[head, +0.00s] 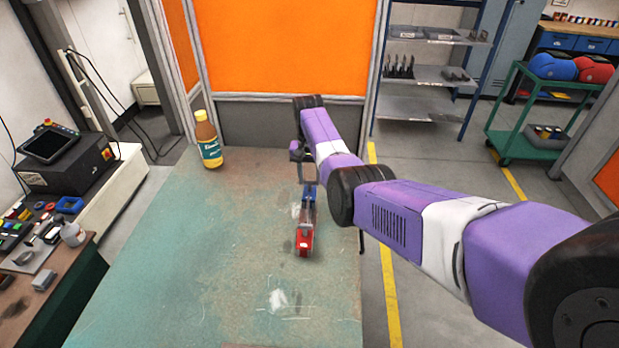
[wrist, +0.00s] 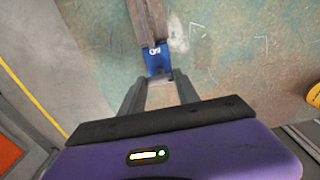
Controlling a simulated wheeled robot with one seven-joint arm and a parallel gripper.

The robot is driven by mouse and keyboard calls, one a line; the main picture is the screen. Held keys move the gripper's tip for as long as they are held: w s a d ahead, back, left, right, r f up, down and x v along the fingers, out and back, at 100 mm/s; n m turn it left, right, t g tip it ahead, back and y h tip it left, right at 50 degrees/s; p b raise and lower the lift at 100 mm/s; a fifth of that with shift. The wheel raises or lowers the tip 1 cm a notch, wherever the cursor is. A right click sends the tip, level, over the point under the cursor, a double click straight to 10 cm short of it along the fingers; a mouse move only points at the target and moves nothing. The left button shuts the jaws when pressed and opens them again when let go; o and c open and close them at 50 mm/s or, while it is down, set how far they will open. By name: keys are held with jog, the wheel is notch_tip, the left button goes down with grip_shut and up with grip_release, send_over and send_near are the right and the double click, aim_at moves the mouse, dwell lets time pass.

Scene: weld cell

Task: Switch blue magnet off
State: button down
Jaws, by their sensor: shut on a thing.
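The blue magnet (head: 309,193) is a small blue block on the worktable, at the far end of a short dark bar. In the wrist view the blue magnet (wrist: 156,61) shows a white marking and sits just ahead of my fingertips. My gripper (head: 308,179) reaches down to its far side; in the wrist view my gripper's fingers (wrist: 160,79) close on its near end. The exact part gripped and the switch position are hard to make out. A red magnet (head: 304,241) is at the bar's near end. The brownish steel bar (wrist: 149,22) shows in the wrist view.
The green worktable (head: 200,260) is scuffed and mostly clear to the left. A bottle with a yellow cap (head: 208,142) stands at its back left. An orange-panelled screen (head: 285,50) rises behind the table. The table's right edge runs close beside the magnets.

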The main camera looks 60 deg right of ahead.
aim_at(309, 180)
jog(key=shift+r, duration=0.1)
jog(key=c, duration=0.9)
grip_release()
jog(key=shift+a+r, duration=0.1)
jog(key=shift+r, duration=3.75)
jog(key=shift+w, duration=0.1)
